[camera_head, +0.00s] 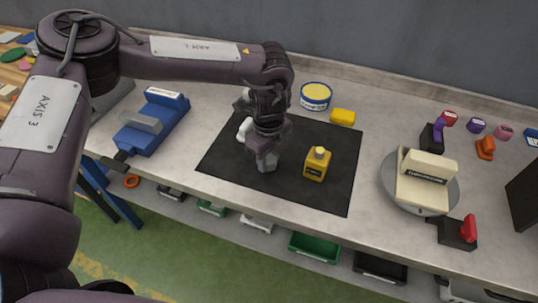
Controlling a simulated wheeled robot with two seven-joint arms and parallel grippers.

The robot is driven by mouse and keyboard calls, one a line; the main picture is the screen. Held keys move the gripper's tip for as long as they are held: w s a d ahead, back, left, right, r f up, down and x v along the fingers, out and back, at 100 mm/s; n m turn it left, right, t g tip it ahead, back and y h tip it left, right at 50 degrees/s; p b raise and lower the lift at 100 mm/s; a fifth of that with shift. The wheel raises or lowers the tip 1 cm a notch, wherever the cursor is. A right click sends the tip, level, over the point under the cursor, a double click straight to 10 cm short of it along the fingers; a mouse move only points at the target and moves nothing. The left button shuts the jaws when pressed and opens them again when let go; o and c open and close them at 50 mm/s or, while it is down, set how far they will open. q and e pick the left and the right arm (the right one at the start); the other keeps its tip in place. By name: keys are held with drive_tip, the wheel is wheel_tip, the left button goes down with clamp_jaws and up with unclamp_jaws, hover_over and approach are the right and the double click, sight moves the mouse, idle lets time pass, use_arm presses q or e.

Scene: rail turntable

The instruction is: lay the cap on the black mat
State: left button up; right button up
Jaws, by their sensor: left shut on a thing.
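The black mat (225,163) lies on the grey bench in the middle of the view. My left gripper (266,153) points down over the middle of the mat. It is shut on a small grey piece (267,165), which looks like the cap; my fingers hide its upper part. I cannot tell whether the piece touches the mat. A yellow bottle (316,167) with a pale top stands upright on the mat, to the right of my gripper. A white object (243,130) lies on the mat behind my gripper, partly hidden. My right gripper is not in view.
A blue device (152,125) sits left of the mat. A round turntable (449,193) bearing a cream box (424,180) is at right. The mat's front right is bare.

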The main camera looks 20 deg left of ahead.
sight(269, 159)
use_arm(q)
drive_tip(key=shift+f, duration=0.1)
drive_tip(key=o, duration=1.1)
wheel_tip(269, 159, up, 12)
drive_tip(key=shift+r+b, duration=0.15)
drive_tip(key=shift+b, duration=0.35)
